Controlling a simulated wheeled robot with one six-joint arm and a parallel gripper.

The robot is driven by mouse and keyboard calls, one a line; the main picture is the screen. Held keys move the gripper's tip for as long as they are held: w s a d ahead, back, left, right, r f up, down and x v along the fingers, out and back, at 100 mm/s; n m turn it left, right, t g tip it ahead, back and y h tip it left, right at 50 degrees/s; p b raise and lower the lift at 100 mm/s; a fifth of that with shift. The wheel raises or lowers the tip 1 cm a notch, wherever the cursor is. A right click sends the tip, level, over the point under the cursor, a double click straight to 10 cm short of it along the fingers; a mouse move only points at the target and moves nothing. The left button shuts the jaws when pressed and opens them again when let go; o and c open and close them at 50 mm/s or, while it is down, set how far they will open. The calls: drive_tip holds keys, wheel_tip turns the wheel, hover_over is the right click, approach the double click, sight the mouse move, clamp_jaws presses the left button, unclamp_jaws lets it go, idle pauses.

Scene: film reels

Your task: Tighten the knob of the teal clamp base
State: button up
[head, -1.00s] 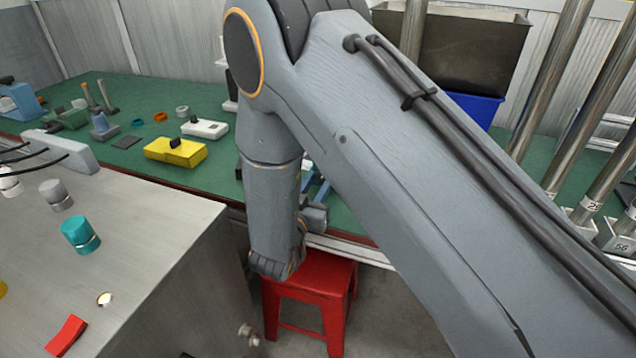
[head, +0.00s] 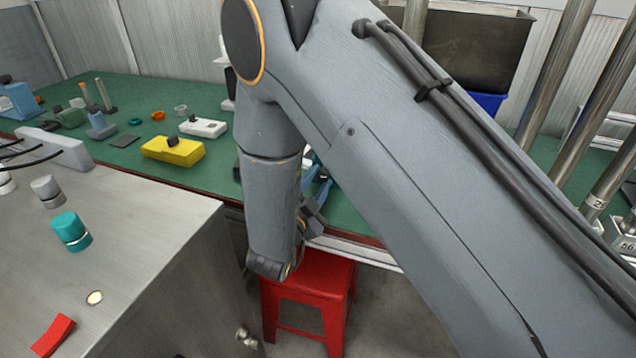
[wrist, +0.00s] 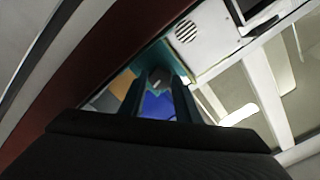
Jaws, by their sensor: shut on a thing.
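My gripper shows in the wrist view (wrist: 158,92), its two dark fingers closed on a small dark grey knob (wrist: 159,76). Teal surface (wrist: 148,57) shows just beyond the fingertips and looks like the teal clamp base. Much of it is hidden by the fingers. In the head view my gripper (head: 318,188) points over the near edge of the green bench, mostly behind my arm. The base is barely visible there, so its full outline cannot be told.
The green bench (head: 205,190) holds a yellow box (head: 172,151), a white box (head: 203,128) and several small parts. A red stool (head: 305,295) stands below the bench edge. A metal cabinet (head: 150,240) with a teal knob (head: 70,231) stands at the left.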

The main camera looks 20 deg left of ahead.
drive_tip(key=shift+f+m, duration=0.1)
drive_tip(key=shift+m, duration=0.7)
drive_tip(key=o, duration=1.1)
drive_tip(key=shift+c, duration=0.2)
drive_tip(key=shift+s, duration=0.1)
drive_tip(key=s, duration=0.5)
drive_tip(key=s+b, duration=0.1)
drive_tip(key=s, duration=0.1)
drive_tip(key=shift+s+a, duration=0.3)
